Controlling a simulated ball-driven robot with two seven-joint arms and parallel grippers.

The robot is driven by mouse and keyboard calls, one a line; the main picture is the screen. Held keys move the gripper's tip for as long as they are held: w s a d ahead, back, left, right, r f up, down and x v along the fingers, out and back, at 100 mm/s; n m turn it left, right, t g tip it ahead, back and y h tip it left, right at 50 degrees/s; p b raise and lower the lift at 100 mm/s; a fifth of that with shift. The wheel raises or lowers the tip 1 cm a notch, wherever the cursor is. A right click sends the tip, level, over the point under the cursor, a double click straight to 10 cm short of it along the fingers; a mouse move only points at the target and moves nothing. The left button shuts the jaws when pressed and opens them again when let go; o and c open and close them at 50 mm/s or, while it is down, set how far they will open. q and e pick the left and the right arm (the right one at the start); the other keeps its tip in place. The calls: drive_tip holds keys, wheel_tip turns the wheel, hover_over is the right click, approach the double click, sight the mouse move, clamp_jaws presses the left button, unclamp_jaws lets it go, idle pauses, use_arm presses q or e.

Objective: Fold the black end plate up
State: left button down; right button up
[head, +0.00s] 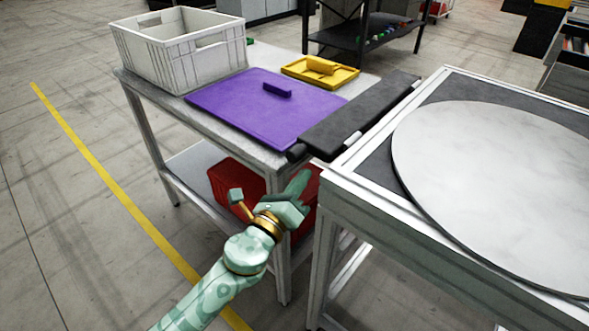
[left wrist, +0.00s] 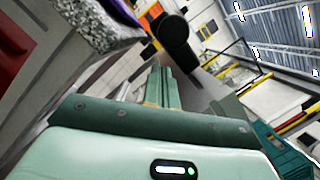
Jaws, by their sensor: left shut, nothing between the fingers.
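The black end plate (head: 362,114) lies about flat along the right edge of the table, in the gap beside the turntable bench. A dark rounded end (head: 297,153) shows at its near corner. My left gripper (head: 301,182) is shut and empty, below and in front of the plate's near end, apart from it in the picture. In the left wrist view the closed fingers (left wrist: 160,88) point toward a black rounded end (left wrist: 175,33), probably part of the plate. My right gripper is in neither view.
A purple mat (head: 240,112) with a small purple block, a yellow tray (head: 339,80) and a white crate (head: 160,70) are on the table. A red bin (head: 226,178) stands below. A bench with a grey round disc (head: 500,180) is close on the right.

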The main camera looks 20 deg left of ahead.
use_arm(q)
drive_tip(key=shift+w+a+r, duration=0.15)
drive_tip(key=shift+a+r, duration=0.35)
drive_tip(key=shift+r, duration=0.15)
drive_tip(key=shift+a+r+m, duration=0.1)
drive_tip(key=shift+r+m, duration=0.05)
drive_tip(key=shift+m, duration=0.35)
